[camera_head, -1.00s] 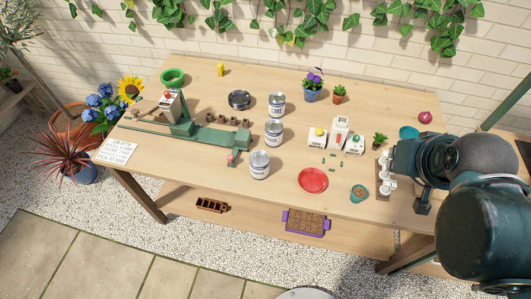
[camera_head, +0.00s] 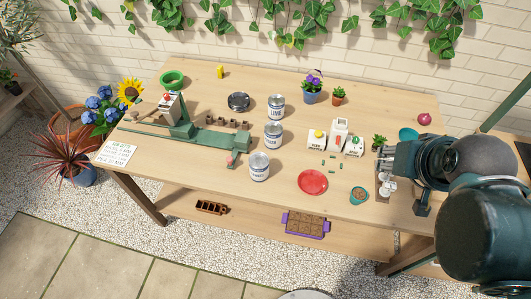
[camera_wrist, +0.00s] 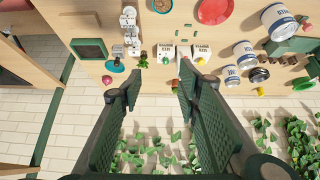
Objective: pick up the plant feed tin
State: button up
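Three pale metal tins with dark lettering stand upright in a rough row on the table: a back tin (camera_head: 276,107), a middle tin (camera_head: 273,135) and a front tin (camera_head: 259,168). The back one seems to read "LIME"; the other labels are too small to read surely, so I cannot tell which is plant feed. In the wrist view the front tin (camera_wrist: 281,22), middle tin (camera_wrist: 244,53) and back tin (camera_wrist: 231,76) are at the upper right. My gripper (camera_wrist: 158,86) is open and empty, well to the right of the tins in the head view.
A red saucer (camera_head: 312,182) lies right of the front tin. White seed boxes (camera_head: 338,134) stand further right, near a small plant (camera_head: 379,141). Potted flowers (camera_head: 312,91) stand behind.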

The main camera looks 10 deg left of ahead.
jog(key=o, duration=0.7)
jog(key=shift+o, duration=0.2)
